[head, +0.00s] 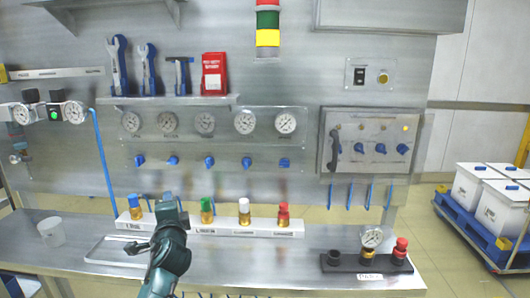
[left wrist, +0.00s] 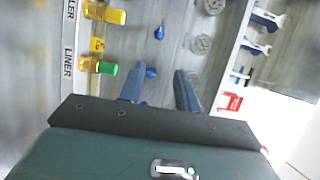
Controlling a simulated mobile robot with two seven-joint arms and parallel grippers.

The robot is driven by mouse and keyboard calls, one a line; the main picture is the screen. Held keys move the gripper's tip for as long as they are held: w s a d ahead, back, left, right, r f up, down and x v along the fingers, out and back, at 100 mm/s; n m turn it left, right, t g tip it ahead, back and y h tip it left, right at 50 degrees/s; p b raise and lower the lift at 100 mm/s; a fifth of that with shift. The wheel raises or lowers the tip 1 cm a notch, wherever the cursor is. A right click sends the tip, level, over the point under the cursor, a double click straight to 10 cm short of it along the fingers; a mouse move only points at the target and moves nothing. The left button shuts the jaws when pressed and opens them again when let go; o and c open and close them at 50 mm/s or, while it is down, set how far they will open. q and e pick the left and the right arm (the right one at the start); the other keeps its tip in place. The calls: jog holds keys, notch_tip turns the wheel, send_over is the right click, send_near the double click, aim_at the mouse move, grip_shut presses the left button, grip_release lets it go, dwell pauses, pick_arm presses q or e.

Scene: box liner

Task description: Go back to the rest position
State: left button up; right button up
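My left arm (head: 166,258) rises from the bottom of the head view, left of the middle, over the bench. Its gripper (left wrist: 159,80) shows in the left wrist view with two dark blue fingers apart and nothing between them. It points toward the back panel. The white connector rail (head: 240,228) lies beyond the arm, which hides part of it. The rail carries fittings with blue (head: 134,207), green (head: 207,209), white (head: 244,211) and red (head: 283,214) tops. My right gripper is not in view.
A white cup (head: 51,232) stands at the bench's left. A black block (head: 366,264) with a gauge and red-topped fitting sits at the right. Wrenches (head: 118,65) and a red box (head: 214,73) are on the shelf (head: 170,101). White bins (head: 503,208) stand on a blue cart at far right.

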pick_arm(q)
jog(key=s+d+f+n+g+h, duration=0.2)
jog(key=s+f+h, duration=0.1)
jog(key=s+f, duration=0.65)
jog(key=s+d+f+n+g+h, duration=0.15)
jog(key=s+f, duration=0.45)
jog(key=f, duration=0.6)
jog(key=s+d+f+n+g+h, duration=0.1)
jog(key=s+f+n, duration=0.3)
jog(key=s, duration=0.7)
jog(key=s+d+f+n+g+h, duration=0.2)
jog(key=s+d+f+n+h, duration=0.1)
jog(key=s, duration=0.8)
jog(key=shift+d+f+n+h, duration=0.35)
jog(key=shift+d+f, duration=0.3)
jog(key=shift+f, duration=0.2)
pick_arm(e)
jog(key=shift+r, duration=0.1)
